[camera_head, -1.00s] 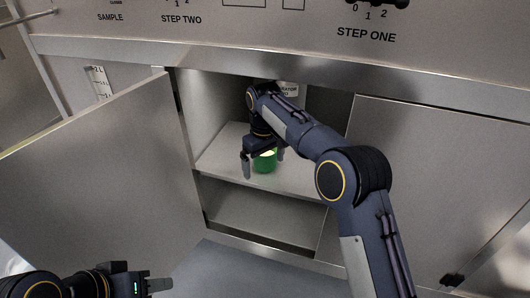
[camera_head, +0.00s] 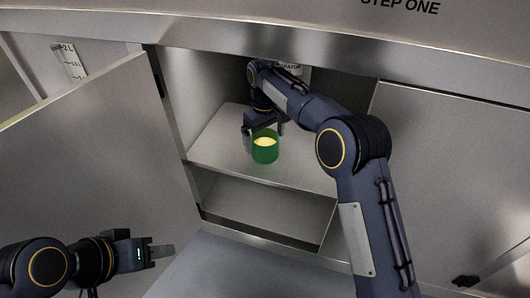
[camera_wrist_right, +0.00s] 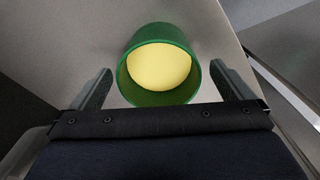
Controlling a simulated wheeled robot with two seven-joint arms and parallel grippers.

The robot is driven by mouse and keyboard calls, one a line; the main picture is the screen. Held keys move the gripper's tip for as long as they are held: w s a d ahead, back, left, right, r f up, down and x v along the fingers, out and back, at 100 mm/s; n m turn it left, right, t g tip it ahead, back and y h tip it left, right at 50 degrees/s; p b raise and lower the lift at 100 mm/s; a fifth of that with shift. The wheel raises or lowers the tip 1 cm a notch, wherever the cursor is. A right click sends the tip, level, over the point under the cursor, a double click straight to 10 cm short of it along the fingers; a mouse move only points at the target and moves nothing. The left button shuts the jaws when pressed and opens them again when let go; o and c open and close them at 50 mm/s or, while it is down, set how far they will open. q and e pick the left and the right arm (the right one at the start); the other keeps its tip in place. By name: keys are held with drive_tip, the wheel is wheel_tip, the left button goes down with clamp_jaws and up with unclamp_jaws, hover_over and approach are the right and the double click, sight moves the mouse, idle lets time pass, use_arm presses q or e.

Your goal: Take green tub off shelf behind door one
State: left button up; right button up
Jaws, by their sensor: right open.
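The green tub (camera_head: 265,149), with yellow contents, stands upright on the cabinet shelf (camera_head: 215,150); it also shows in the right wrist view (camera_wrist_right: 160,97). My right gripper (camera_head: 264,134) reaches into the cabinet and is open at the tub. In the right wrist view its two fingers (camera_wrist_right: 160,72) stand on either side of the tub, with gaps visible between them and its wall.
A door (camera_head: 85,165) stands open at the left of the cabinet. A closed panel (camera_head: 450,170) is at the right. A labelled container (camera_head: 294,71) stands behind my right arm. A lower compartment (camera_head: 260,208) under the shelf looks empty.

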sight(265, 145)
wheel_tip(265, 145, down, 4)
drive_tip(key=shift+w+r+b, duration=0.1)
drive_tip(key=shift+r+b, duration=0.05)
drive_tip(key=shift+b, duration=0.6)
use_arm(q)
wheel_tip(265, 145, down, 2)
drive_tip(key=shift+f, duration=0.15)
use_arm(e)
drive_tip(key=shift+r, duration=0.1)
drive_tip(key=c, duration=1.6)
